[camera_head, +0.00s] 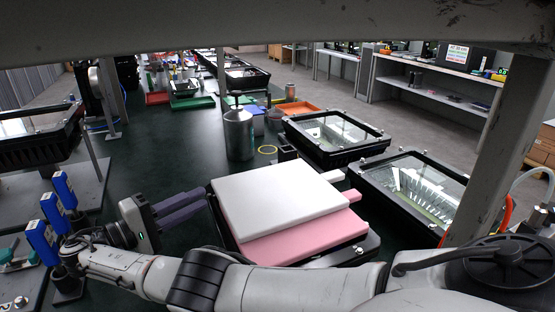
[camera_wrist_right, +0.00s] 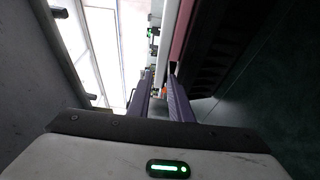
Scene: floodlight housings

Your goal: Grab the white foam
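The white foam (camera_head: 278,200) is a flat square slab with a small tab at its right side. It lies on top of a pink foam slab (camera_head: 305,240), which sits on a black housing. My right gripper (camera_head: 205,204) is left of the stack, its dark purple fingers pointing right toward the white foam's left edge. In the right wrist view, the fingers (camera_wrist_right: 160,80) are apart with nothing between them. The white foam's edge (camera_wrist_right: 167,40) shows beyond the tips, roughly in line with the gap, beside the pink foam's edge (camera_wrist_right: 184,30). My left gripper is not in view.
Two black floodlight housings with glass (camera_head: 335,134) (camera_head: 415,185) stand right of and behind the stack. A grey metal canister (camera_head: 238,135) stands behind it. Blue-handled tools (camera_head: 65,190) stand at the left. The dark green bench top is clear left of the canister.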

